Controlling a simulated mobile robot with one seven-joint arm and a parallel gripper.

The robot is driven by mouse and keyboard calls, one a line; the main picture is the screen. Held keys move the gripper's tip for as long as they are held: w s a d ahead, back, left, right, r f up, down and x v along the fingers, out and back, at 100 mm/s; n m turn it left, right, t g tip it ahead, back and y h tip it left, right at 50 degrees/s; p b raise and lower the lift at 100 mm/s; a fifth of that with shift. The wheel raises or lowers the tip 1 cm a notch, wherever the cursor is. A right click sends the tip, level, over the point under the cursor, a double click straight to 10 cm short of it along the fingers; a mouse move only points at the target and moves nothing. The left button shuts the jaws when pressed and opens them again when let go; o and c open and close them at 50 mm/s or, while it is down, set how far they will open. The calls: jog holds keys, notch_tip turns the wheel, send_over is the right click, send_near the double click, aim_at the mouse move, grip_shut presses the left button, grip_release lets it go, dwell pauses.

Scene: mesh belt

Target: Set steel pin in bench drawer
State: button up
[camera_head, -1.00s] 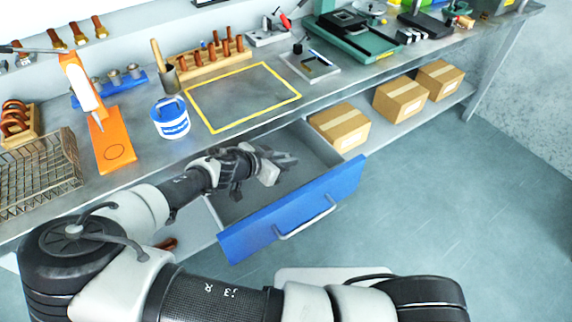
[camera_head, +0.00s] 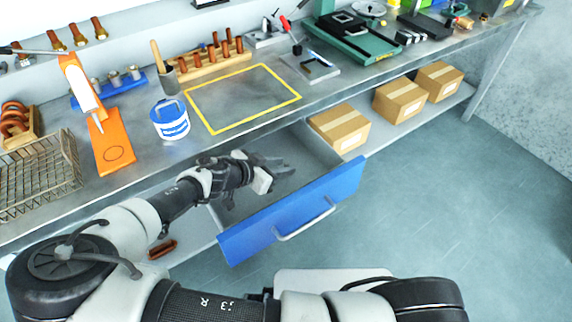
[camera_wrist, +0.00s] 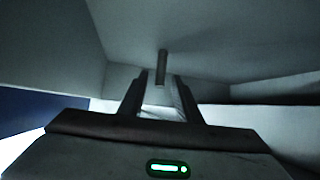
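The bench drawer (camera_head: 335,193) is pulled out under the bench, with a blue front and a grey inside. My gripper (camera_head: 277,167) is inside the drawer opening, pointing to the right. In the wrist view its two fingers (camera_wrist: 161,82) are spread apart. A dark, slim cylinder, seemingly the steel pin (camera_wrist: 162,62), shows in the gap between the fingertips and beyond them, with no visible contact with either finger. It appears to be inside the drawer, but its exact rest is dim. The pin cannot be made out in the head view.
The drawer walls close in around my gripper. Cardboard boxes (camera_head: 340,128) sit on the lower shelf to the right. A blue and white bucket (camera_head: 171,120), an orange stand (camera_head: 111,145) and a yellow outlined area (camera_head: 243,97) are on the bench (camera_head: 230,140) above. The floor at right is clear.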

jog(key=v, duration=0.9)
jog(key=shift+p, duration=0.4)
jog(key=shift+r, duration=0.1)
